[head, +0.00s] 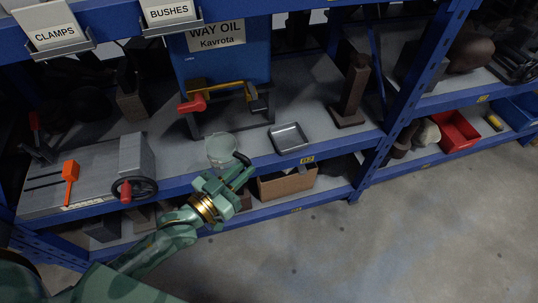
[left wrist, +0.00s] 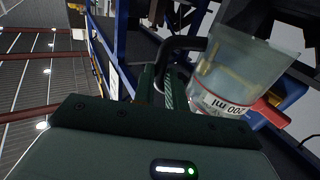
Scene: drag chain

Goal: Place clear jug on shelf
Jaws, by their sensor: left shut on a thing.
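The clear jug (head: 221,148) is see-through and stands out at the front of the middle shelf, in front of the blue way oil tank. My left gripper (head: 240,168) is shut on the jug, at the handle side. The shelf (head: 330,112) is a grey board with a blue front edge. Whether the jug's base touches the board cannot be told. My right gripper is not in view.
A grey metal tray (head: 289,138) lies just right of the jug. A grey vise-like block with a handwheel (head: 135,188) is on the left. A cardboard box (head: 287,183) sits on the shelf below.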

